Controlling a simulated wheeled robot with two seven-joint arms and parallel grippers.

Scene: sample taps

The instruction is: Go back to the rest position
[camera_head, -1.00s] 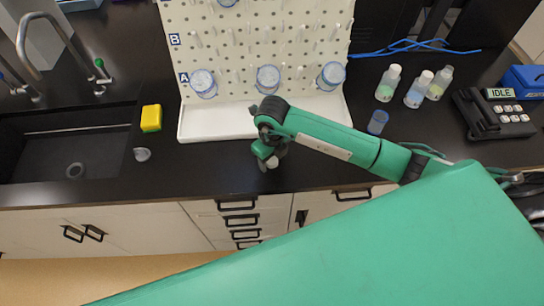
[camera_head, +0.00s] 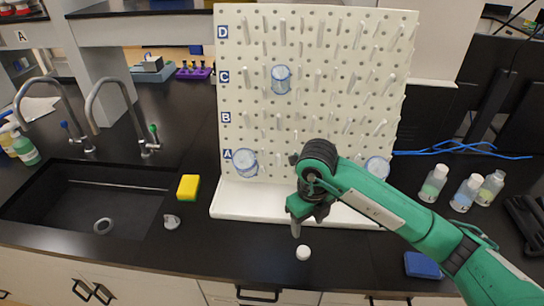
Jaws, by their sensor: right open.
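My right gripper (camera_head: 297,226) hangs at the end of the green arm that comes in from the lower right. It points down over the black counter (camera_head: 230,245), in front of the drying rack's white tray. Its jaws are open, and I see nothing held between them. A small round white cap (camera_head: 303,252) shows on the counter just below the fingers in the picture. My left gripper is not in view.
A white pegboard rack (camera_head: 310,45) holds several clear blue-rimmed containers (camera_head: 245,162). Several small bottles (camera_head: 465,192) stand at right. A black sink (camera_head: 90,195), yellow sponge (camera_head: 188,187) and taps (camera_head: 148,148) are at left. A blue object (camera_head: 422,265) lies beside my arm.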

